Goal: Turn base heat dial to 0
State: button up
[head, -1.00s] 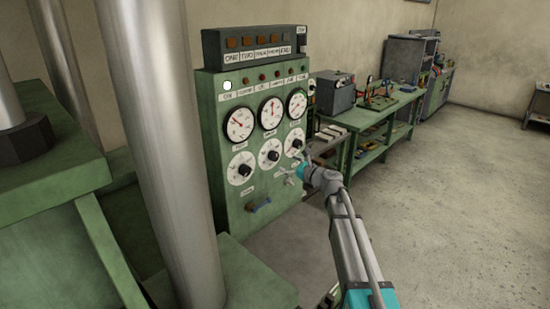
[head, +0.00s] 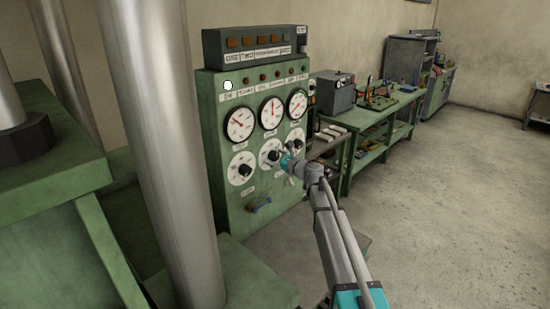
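A green control panel (head: 228,205) stands in the middle left of the head view. It carries a row of three round gauges and, below them, a row of dials with black knobs. The left dial (head: 241,169) and the middle dial (head: 268,152) show; the right dial (head: 295,138) is partly behind my gripper. The labels are too small to read, so I cannot tell which one is the base heat dial. My gripper (head: 287,163) is at the panel front, close to the right side of the middle dial. Its fingers are too small to tell open from shut, or whether they touch a knob.
A large metal column (head: 170,150) stands in front on the left, with green machine parts beside it. A green workbench (head: 350,165) with tools stands behind on the right. The floor at right is clear.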

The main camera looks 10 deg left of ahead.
jog(key=c, duration=1.1)
jog(key=shift+n, duration=0.5)
jog(key=n, duration=0.4)
jog(key=shift+n, duration=0.3)
jog(key=n, duration=1.2)
jog(key=shift+n, duration=0.3)
jog(key=n, duration=0.5)
jog(key=shift+s+n, duration=0.1)
jog(key=shift+n, duration=0.3)
